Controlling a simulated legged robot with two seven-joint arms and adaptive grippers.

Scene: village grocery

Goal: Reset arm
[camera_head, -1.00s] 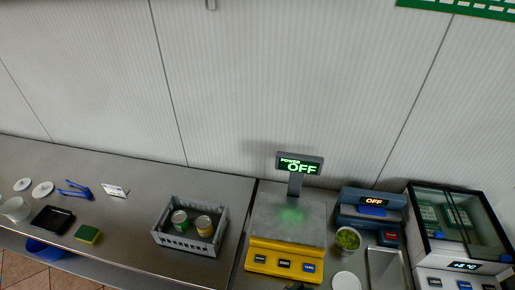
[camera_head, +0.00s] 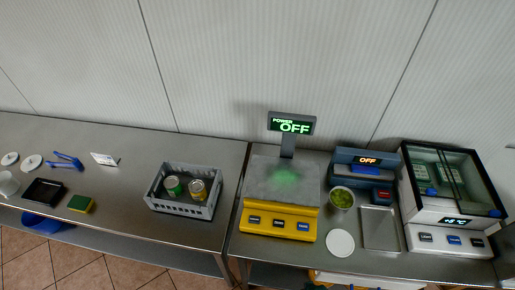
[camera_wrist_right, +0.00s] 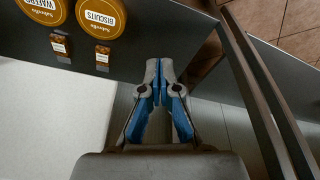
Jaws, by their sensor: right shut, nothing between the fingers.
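My right gripper (camera_wrist_right: 160,72) shows in the right wrist view, with its blue-lined fingertips together and nothing between them. It is over a dark grey surface, apart from the round lids at the upper left. Neither gripper shows in the head view, and my left gripper is in no view.
The head view shows a grey crate (camera_head: 153,204) with two cans, a yellow scale (camera_head: 277,222), a blue device (camera_head: 345,157) reading OFF, a green-filled cup (camera_head: 342,198) and a glass-topped cooler (camera_head: 448,238). Round lids marked WAFERS (camera_wrist_right: 45,8) and BISCUITS (camera_wrist_right: 101,17) show in the wrist view.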

